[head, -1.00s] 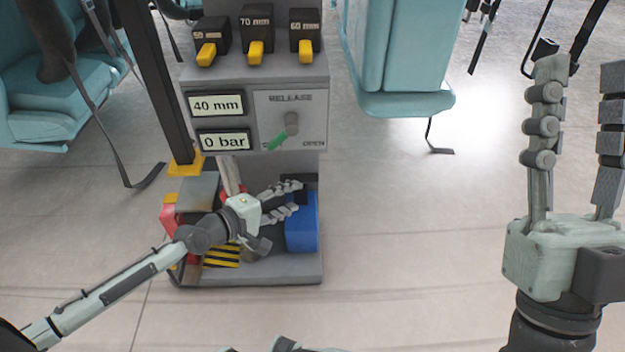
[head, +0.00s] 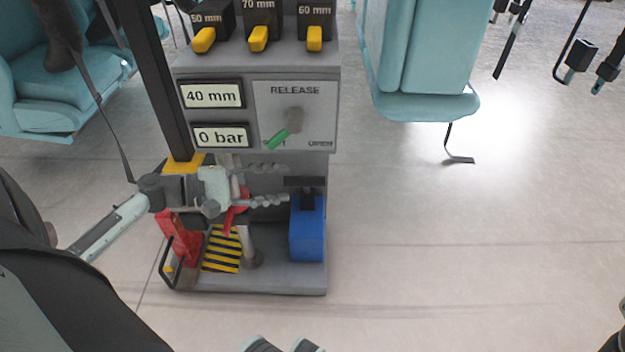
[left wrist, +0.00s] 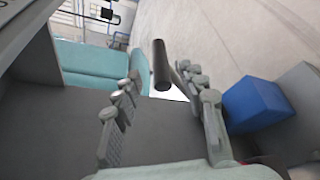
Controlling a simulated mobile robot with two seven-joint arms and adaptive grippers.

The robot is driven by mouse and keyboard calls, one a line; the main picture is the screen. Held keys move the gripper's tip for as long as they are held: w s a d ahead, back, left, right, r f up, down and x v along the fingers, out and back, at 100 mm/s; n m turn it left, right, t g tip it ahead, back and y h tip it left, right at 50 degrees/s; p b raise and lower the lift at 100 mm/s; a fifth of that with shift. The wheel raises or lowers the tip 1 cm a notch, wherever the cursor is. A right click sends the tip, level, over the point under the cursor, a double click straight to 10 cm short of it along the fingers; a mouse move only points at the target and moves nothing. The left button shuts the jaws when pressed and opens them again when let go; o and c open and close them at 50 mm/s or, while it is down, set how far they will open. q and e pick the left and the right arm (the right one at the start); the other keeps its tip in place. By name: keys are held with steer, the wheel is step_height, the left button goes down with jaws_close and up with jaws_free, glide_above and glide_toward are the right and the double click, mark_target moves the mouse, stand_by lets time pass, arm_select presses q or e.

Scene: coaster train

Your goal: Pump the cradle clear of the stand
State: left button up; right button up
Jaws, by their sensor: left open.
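A blue pump block (head: 308,238) with a black crossbar handle (head: 304,182) on top stands at the right of the grey base. My left gripper (head: 287,184) is open, its fingers pointing right at the handle. In the left wrist view the dark bar (left wrist: 161,65) shows between the open fingers (left wrist: 168,100), and the blue block (left wrist: 257,102) is at the right; contact cannot be told. A red stand (head: 180,240) is at the base's left, partly behind my gripper. I cannot clearly make out the cradle.
The panel reads 40 mm (head: 212,95) and 0 bar (head: 220,136). The green-tipped release lever (head: 285,130) points to the lower left. Yellow-lipped blocks marked in mm (head: 260,25) sit on top. Teal seats (head: 420,60) stand behind. The floor to the right is clear.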

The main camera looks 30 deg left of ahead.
mark_target(301, 182)
arm_select(q)
steer(key=b+x, duration=0.1)
steer(key=x, duration=0.5)
steer(key=shift+w+d+f, duration=0.15)
steer(key=shift+w+d, duration=0.1)
jaws_close()
